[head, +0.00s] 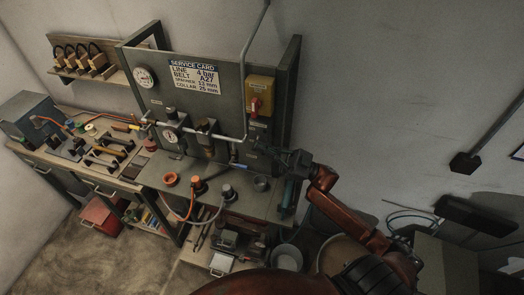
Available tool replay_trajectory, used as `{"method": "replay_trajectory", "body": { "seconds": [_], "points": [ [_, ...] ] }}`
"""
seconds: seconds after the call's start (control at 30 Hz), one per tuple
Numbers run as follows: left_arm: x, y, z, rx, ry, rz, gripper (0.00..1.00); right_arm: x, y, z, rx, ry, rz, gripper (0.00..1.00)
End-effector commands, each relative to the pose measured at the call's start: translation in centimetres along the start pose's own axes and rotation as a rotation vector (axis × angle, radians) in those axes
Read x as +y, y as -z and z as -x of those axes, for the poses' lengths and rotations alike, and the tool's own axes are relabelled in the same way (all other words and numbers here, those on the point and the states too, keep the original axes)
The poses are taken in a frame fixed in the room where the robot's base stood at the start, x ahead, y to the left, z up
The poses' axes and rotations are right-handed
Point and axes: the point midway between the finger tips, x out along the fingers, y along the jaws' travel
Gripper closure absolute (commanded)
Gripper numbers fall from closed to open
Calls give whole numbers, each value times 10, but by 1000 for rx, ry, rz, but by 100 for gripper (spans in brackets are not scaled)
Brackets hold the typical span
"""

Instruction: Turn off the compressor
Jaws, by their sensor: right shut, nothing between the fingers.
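A yellow switch box (261,88) with a red handle (256,105) is mounted on the right part of the grey upright panel (226,112). A small label sits below it, too small to read. My right gripper (268,152) is shut and empty, in front of the panel's lower right, below the switch box and apart from the red handle. My right arm reaches it from the lower right. I cannot tell which object is the compressor. My left gripper is not in view.
A service card (194,77), gauges (145,77) and a grey pipe (247,60) are on the panel. The bench holds an orange ring (170,178) and hose fittings (198,184). A second bench with tools (105,150) stands left. Buckets (287,257) stand below.

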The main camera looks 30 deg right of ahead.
Motion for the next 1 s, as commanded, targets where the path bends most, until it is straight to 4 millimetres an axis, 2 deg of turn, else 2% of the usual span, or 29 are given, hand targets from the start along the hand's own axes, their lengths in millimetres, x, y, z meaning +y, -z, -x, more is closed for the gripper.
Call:
{"method": "replay_trajectory", "body": {
  "seconds": [0.03,0.1,0.4,1.0],
  "points": [
    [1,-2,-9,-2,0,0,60,-1,-5,2,-1,21,32,100],
    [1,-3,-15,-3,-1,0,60,-1,-7,3,-1,47,77,100],
    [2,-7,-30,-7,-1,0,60,-2,-11,6,-1,125,211,100],
    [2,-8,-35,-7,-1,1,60,-1,-12,7,0,153,260,100]
  ]
}}
